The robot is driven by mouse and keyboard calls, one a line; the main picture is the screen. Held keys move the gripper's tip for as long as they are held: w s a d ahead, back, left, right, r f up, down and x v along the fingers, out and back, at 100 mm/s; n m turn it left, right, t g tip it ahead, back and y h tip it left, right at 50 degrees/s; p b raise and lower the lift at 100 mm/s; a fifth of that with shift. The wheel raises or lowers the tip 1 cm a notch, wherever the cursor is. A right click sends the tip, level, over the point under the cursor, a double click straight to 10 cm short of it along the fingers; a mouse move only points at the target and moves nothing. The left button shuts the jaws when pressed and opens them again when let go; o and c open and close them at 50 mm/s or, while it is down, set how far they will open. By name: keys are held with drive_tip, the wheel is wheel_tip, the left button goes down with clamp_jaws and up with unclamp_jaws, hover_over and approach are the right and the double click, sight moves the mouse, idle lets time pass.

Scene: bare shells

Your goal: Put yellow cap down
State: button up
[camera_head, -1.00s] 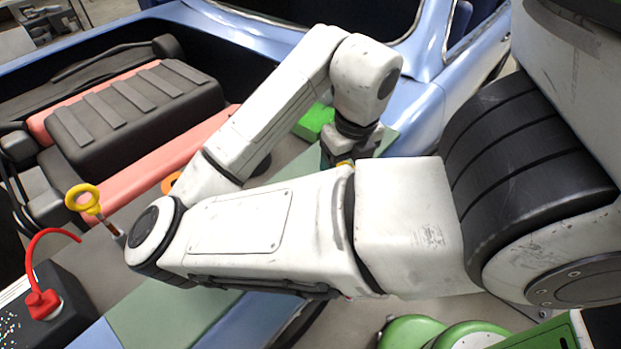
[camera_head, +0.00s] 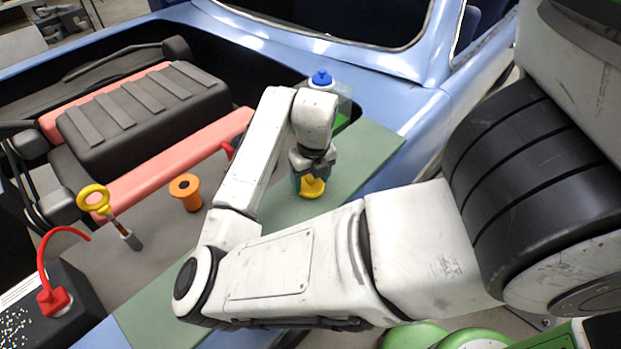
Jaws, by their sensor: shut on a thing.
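The yellow cap (camera_head: 312,187) shows just below my gripper (camera_head: 311,178), over the green mat (camera_head: 371,155) on the car's edge. My gripper points down and is shut on the cap. The fingers are dark and small here, and my wrist hides part of them. I cannot tell whether the cap touches the mat.
A bottle with a blue cap (camera_head: 321,77) stands behind my wrist. An orange spool-shaped part (camera_head: 185,192), a yellow-ringed dipstick (camera_head: 95,199) and a black battery with a red clamp (camera_head: 53,301) are at the left. The mat's right part is clear.

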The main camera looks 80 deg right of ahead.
sight(314, 188)
drive_tip(key=shift+f, duration=0.45)
drive_tip(key=shift+f, duration=0.2)
drive_tip(key=o, duration=1)
drive_tip(key=shift+r, duration=0.1)
drive_tip(key=r, duration=0.8)
drive_tip(key=s+a+r, duration=0.1)
drive_tip(key=r, duration=0.3)
drive_tip(key=shift+a+r+b, duration=0.1)
drive_tip(key=shift+b, duration=0.2)
